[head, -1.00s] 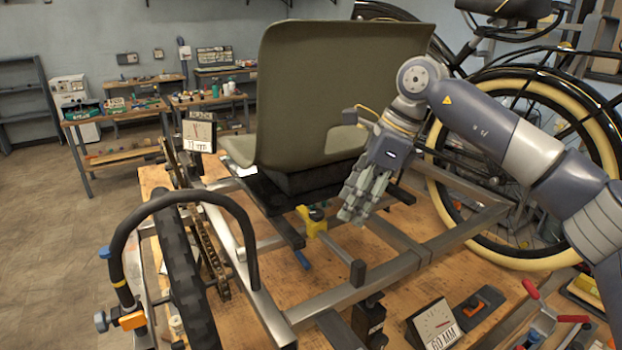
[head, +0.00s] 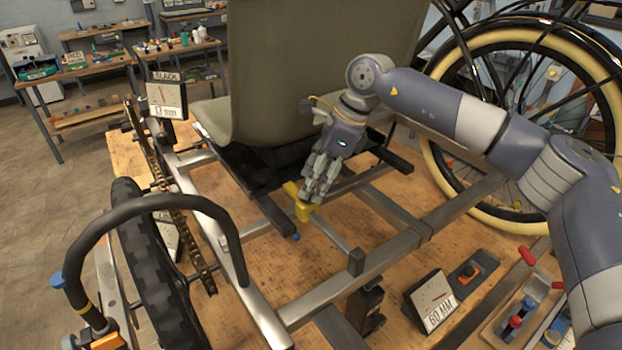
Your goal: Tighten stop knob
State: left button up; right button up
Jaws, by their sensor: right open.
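My right gripper (head: 313,191) reaches down beside the seat with its fingers over a yellow stop piece (head: 304,212) on the trike frame. The fingers are apart and nothing shows held between them. Their tips overlap the yellow piece in the picture; I cannot tell whether they touch it. The dark knob on top of the yellow piece is hidden behind the fingers. My left gripper is not in view.
The olive seat (head: 310,70) stands close behind my right gripper. Metal frame tubes (head: 345,285) cross below it over the wooden bench (head: 385,245). A 60 MM gauge (head: 432,302) stands front right, a slack gauge (head: 167,97) left. A large wheel (head: 437,175) is behind my arm.

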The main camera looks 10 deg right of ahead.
jog(key=shift+x, duration=0.85)
jog(key=shift+a+f, duration=0.1)
jog(key=shift+f, duration=0.05)
jog(key=c, duration=1.1)
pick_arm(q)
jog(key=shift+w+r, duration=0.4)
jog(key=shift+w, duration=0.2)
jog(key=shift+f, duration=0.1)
